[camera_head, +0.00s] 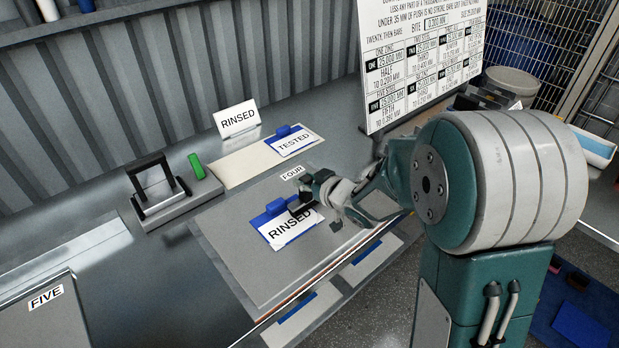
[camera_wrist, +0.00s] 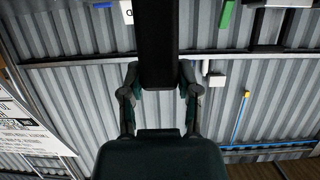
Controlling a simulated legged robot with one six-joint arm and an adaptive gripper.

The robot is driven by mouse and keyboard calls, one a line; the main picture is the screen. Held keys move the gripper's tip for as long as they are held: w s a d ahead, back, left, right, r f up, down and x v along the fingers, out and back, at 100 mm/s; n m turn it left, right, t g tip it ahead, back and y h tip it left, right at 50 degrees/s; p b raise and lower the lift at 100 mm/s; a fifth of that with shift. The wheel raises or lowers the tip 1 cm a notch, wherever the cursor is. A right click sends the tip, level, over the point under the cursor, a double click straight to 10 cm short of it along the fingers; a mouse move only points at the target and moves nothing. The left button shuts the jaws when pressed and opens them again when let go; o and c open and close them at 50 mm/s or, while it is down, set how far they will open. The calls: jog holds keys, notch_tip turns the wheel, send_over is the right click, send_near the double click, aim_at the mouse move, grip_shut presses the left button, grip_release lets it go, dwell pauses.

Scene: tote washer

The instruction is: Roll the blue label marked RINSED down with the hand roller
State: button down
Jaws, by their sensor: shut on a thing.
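The blue label marked RINSED (camera_head: 285,232) lies on a grey panel (camera_head: 245,262) tagged FOUR. It has a white face, blue edges and a raised blue tab (camera_head: 276,206). My gripper (camera_head: 325,192) is at the label's upper right and is shut on a dark thing, which looks like the hand roller (camera_head: 301,210). The roller is over the label's upper right part; I cannot tell whether it touches. In the wrist view, my gripper (camera_wrist: 160,82) holds a black block-like part (camera_wrist: 160,40) between its fingers, which hides what lies beyond.
A blue TESTED label (camera_head: 291,141) lies on a cream strip behind, near a RINSED sign (camera_head: 236,118). A black-framed stand (camera_head: 157,188) and a green piece (camera_head: 196,166) are at left. A panel tagged FIVE (camera_head: 45,310) is front left. A white board (camera_head: 425,60) stands behind.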

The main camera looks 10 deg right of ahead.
jog(key=s+a, duration=0.7)
jog(key=a, duration=0.4)
jog(key=shift+s+a, duration=0.15)
jog(key=shift+s, duration=0.2)
dwell(1.4)
jog(key=shift+w, duration=0.1)
dwell(0.3)
jog(key=shift+w+d, duration=0.5)
jog(key=shift+d, duration=0.3)
jog(key=shift+w+d+r, duration=0.1)
jog(key=shift+w+d, duration=1.15)
jog(key=shift+d, duration=0.55)
jog(key=shift+w+d+f, duration=0.1)
jog(key=shift+w+d, duration=1.1)
jog(key=shift+d, duration=0.65)
jog(key=shift+w+d+r, duration=0.1)
jog(key=shift+w+d, duration=1.15)
jog(key=shift+d, duration=0.55)
